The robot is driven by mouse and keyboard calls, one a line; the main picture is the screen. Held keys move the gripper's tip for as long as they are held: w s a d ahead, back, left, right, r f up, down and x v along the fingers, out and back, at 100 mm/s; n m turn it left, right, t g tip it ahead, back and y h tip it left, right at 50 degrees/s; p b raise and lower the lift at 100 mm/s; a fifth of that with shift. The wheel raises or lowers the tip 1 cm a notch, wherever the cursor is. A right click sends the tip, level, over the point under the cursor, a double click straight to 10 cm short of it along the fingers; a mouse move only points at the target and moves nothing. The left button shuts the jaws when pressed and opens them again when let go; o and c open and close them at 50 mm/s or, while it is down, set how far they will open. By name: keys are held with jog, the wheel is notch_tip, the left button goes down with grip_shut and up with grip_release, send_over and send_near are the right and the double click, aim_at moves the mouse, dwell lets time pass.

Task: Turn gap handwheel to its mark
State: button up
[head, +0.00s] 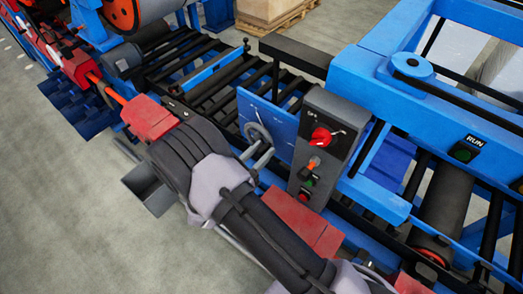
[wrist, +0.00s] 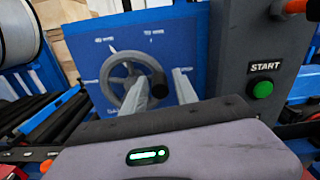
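The grey gap handwheel (wrist: 117,72) is on a blue panel (wrist: 185,42) with small white marks and lettering, too blurred to read surely. A black knob (wrist: 158,84) sticks out at the wheel's right side. My gripper (wrist: 160,80) is in front of the wheel, its two pale fingers spread, one on each side of the knob in the wrist view. I cannot tell whether either finger touches the knob. In the head view the handwheel (head: 254,133) is partly hidden behind my gripper (head: 263,152), and the knob does not show clearly.
A grey control box (head: 326,145) with a red rotary switch (head: 320,137) stands just right of the wheel. Its green START button (wrist: 262,89) is close to my gripper in the wrist view. Roller conveyors (head: 190,65) lie behind; open floor (head: 60,200) is at left.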

grip_shut()
jog(key=shift+f, duration=0.15)
jog(key=m+b, duration=0.1)
jog(key=f+m+b, duration=0.1)
jog(key=b, duration=0.1)
jog(key=shift+s+f+m+b, duration=0.1)
jog(key=shift+f+m+b, duration=0.15)
jog(key=shift+m+b, duration=0.05)
jog(key=w+a+f+m+b, duration=0.1)
jog(key=a+f+m+b, duration=0.1)
jog(key=m+b, duration=0.8)
jog(key=w+a+f+m+b, duration=0.2)
jog(key=m+b, duration=0.8)
jog(key=b, duration=0.6)
jog(key=shift+w+a+f+m, duration=0.25)
jog(key=shift+w+f+m, duration=0.05)
jog(key=shift+f, duration=0.1)
jog(key=shift+w+a+r, duration=0.1)
